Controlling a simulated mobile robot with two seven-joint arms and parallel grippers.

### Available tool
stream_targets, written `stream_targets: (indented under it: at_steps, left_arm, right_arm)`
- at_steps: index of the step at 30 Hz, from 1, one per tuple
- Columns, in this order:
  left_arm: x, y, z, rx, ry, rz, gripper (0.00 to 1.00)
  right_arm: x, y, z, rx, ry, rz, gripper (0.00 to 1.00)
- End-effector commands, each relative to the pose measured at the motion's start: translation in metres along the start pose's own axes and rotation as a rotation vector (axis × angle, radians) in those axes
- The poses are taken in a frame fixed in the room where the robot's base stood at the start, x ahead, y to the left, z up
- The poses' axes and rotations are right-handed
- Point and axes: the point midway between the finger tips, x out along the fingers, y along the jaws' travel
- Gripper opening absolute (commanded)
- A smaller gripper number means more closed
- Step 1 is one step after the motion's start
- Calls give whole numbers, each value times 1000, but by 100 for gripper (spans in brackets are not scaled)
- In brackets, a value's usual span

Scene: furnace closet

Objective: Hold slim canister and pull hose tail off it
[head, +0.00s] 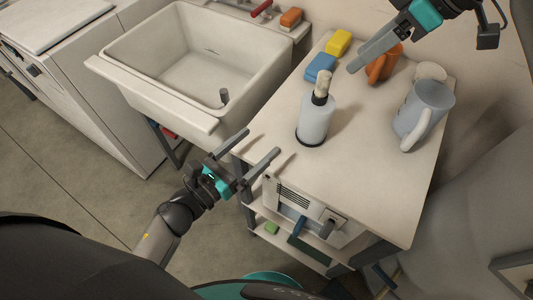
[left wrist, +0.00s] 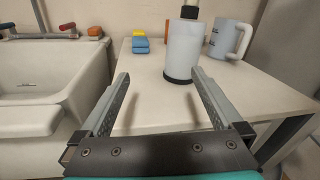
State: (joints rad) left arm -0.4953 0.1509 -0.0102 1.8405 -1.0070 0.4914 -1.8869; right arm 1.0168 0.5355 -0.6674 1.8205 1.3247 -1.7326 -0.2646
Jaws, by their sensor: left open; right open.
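The slim canister (head: 315,122) is a whitish cylinder with a dark base ring, standing upright on the table. A dark collar and a pale stub, apparently the hose tail (head: 323,84), sit on its top. In the left wrist view the canister (left wrist: 184,50) stands beyond the fingertips, nearer the right finger, its top cut off by the frame. My left gripper (head: 262,143) is open and empty at the table's left edge, apart from the canister. My right gripper (head: 366,58) is open above the back of the table, right of the canister; its fingers overlap in the head view.
A grey-blue mug (head: 425,108) stands right of the canister. An orange item (head: 384,67) lies behind my right fingers. Blue (head: 320,68) and yellow (head: 338,42) blocks lie at the back. A sink (head: 190,65) adjoins the table (head: 375,190) on the left. The table's front is clear.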

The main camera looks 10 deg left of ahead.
Motion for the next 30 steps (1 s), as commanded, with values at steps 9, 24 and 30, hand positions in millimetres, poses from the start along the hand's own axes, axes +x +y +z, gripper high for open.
stream_targets:
  at_steps: [9, 24, 30]
  left_arm:
    - [5, -39, -4, 172, -2, -85, 100]
    - [85, -45, -4, 172, -4, -84, 100]
    - [119, -47, -4, 169, -4, -82, 100]
  right_arm:
    - [0, 0, 0, 0, 0, 0, 50]
    - [0, 0, 0, 0, 0, 0, 50]
    - [0, 0, 0, 0, 0, 0, 50]
